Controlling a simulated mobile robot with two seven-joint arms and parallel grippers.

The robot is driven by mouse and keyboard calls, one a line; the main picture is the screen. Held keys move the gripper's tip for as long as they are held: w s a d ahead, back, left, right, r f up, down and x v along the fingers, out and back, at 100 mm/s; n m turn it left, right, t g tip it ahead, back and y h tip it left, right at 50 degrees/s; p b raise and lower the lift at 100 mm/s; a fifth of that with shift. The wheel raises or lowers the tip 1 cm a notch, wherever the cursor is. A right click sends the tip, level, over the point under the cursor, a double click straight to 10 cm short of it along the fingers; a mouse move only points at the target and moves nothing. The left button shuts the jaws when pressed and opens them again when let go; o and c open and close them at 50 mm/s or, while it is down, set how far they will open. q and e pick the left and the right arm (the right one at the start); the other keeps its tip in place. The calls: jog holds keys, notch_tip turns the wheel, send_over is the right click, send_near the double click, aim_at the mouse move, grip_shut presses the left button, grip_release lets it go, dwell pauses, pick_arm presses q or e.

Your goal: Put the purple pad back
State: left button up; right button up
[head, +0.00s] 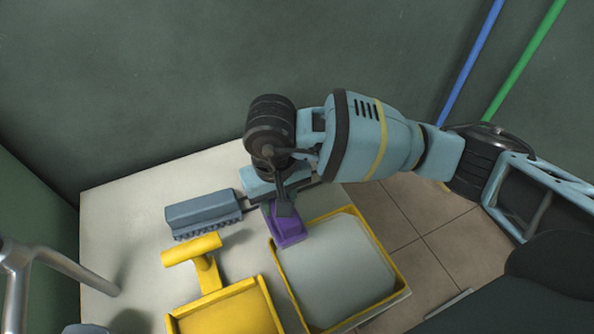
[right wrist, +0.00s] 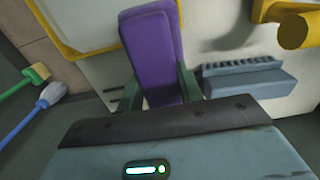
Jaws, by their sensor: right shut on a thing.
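The purple pad (head: 289,226) is a small block at the left edge of the yellow-rimmed tray in the head view. My right gripper (head: 284,205) is shut on it from above. In the right wrist view the purple pad (right wrist: 153,55) stands between the two dark green fingers of my right gripper (right wrist: 160,95), its far end by the tray's yellow rim. I cannot tell whether the pad touches the tray or the table. My left gripper is not in view.
The yellow-rimmed tray (head: 399,288) with a pale inside lies at the table's right edge. A grey-blue brush-like block (head: 203,212) and a yellow dustpan-like tool (head: 226,308) lie left of it. The white table (head: 120,210) is bare at left. Blue (head: 470,62) and green (head: 523,60) poles stand behind.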

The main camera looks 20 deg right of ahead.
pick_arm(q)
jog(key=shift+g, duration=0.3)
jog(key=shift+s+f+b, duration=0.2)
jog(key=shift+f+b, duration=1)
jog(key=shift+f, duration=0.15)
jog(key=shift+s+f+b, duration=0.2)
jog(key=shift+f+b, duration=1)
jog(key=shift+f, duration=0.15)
pick_arm(e)
jog(key=shift+w+d+f, duration=0.8)
jog(key=shift+w+d, duration=0.55)
jog(key=shift+w, duration=0.25)
jog(key=shift+w+d+f, duration=0.75)
jog(key=shift+w+d, duration=0.55)
jog(key=shift+w, duration=0.35)
jog(key=shift+w+d+f, duration=0.8)
jog(key=shift+w+d, duration=0.55)
jog(key=shift+w, duration=0.25)
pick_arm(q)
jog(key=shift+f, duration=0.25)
pick_arm(e)
jog(key=shift+f, duration=0.4)
jog(key=o, duration=1.1)
